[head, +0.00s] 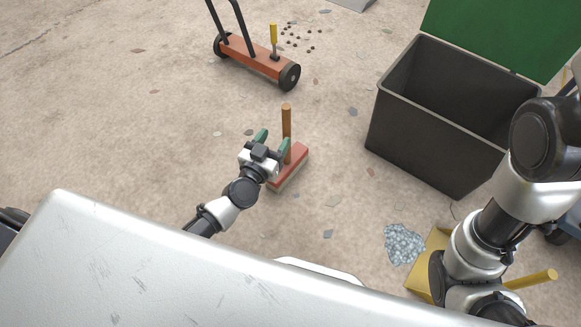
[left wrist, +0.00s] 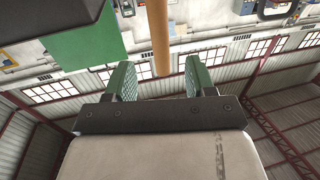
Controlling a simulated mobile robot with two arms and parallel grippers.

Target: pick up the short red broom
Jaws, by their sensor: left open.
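The short red broom (head: 292,168) stands on the concrete floor. It has a red block head with pale bristles below and an upright brown wooden handle (head: 286,118). My left gripper (head: 274,139) is open, with green fingers, just left of the handle in the head view. In the left wrist view, which looks upside down, the handle (left wrist: 158,35) shows in the gap between the two open fingers (left wrist: 160,72). The fingers are apart from it in that view; I cannot tell how deep between them it stands. My right arm shows at the right, but its gripper is not visible.
A red wheeled push sweeper (head: 240,58) stands behind the broom. A dark open bin (head: 425,150) with a green lid (head: 500,35) is at the right. A grey gravel heap (head: 404,244) lies by a yellow dustpan-like thing (head: 436,243). Floor left of the broom is mostly clear.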

